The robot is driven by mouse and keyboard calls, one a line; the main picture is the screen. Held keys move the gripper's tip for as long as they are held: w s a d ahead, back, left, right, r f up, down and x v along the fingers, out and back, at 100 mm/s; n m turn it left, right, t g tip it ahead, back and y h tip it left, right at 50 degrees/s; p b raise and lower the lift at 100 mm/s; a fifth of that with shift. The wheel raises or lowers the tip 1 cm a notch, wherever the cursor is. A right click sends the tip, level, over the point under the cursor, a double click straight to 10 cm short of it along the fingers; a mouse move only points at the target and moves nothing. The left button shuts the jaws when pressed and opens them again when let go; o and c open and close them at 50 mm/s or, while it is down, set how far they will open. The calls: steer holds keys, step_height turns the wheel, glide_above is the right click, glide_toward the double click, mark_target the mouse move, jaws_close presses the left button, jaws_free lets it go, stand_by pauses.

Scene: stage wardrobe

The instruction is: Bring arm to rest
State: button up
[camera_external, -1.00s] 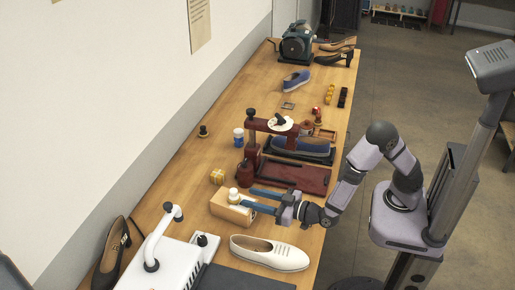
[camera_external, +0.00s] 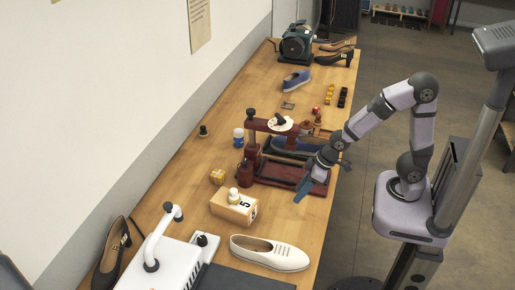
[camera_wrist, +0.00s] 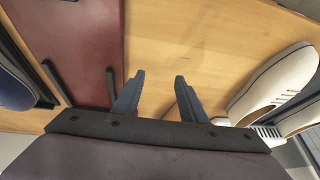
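My gripper (camera_external: 302,192) hangs above the right edge of the wooden workbench (camera_external: 218,160), next to the dark red tray of the press. In the wrist view my gripper's two blue fingers (camera_wrist: 158,88) stand apart with nothing between them, and bare wood lies beyond them. The arm is raised and bent at the elbow, close to its base on the right.
The dark red press (camera_external: 275,170) stands left of my gripper. A white shoe (camera_external: 268,252) lies nearer the front.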

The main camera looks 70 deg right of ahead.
steer(key=s+d+g+h, duration=0.1)
steer(key=s+d+g, duration=0.3)
steer(key=s, duration=1)
steer(key=d+p, duration=0.1)
steer(key=d, duration=0.2)
steer(key=shift+m+g, duration=0.3)
steer(key=shift+g, duration=0.1)
